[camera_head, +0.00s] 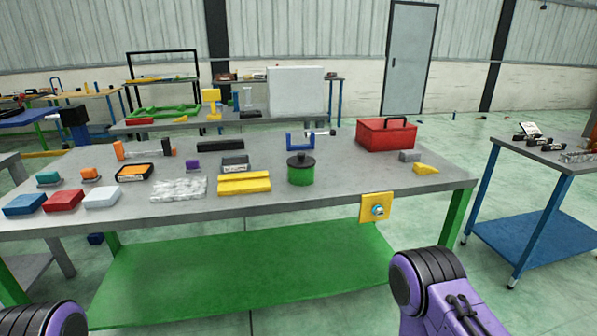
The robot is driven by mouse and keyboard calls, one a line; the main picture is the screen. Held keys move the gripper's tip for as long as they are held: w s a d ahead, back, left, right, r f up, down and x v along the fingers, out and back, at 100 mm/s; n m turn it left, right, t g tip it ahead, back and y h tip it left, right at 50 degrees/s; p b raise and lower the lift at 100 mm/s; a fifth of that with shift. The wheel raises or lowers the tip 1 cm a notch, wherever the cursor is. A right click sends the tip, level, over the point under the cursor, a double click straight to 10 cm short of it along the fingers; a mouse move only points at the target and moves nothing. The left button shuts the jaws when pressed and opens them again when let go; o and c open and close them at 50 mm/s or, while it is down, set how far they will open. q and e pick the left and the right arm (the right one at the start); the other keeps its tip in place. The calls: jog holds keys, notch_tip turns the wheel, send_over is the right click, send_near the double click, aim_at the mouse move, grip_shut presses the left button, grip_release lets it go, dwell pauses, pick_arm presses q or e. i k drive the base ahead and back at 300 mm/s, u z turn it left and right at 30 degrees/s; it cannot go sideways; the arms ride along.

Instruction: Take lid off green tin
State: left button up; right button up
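The green tin (300,176) stands upright on the grey workbench (330,200), right of the yellow blocks. Its dark lid (301,160), with a small knob on top, sits on the tin. My purple arms show at the lower left and lower right edges of the head view, in front of and below the bench. Neither gripper's fingers can be seen. Nothing is touching the tin.
A blue vise-like tool (300,141) stands close behind the tin. Yellow blocks (244,183) lie to its left and a red toolbox (386,135) stands behind right. The bench top in front of and right of the tin is clear. A yellow plate (376,207) hangs on the front edge.

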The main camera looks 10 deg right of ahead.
aim_at(301, 162)
jog(key=z, duration=0.2)
jog(key=k, duration=0.4)
jog(key=u, duration=1.3)
jog(key=i, duration=1.25)
jog(key=z, duration=0.7)
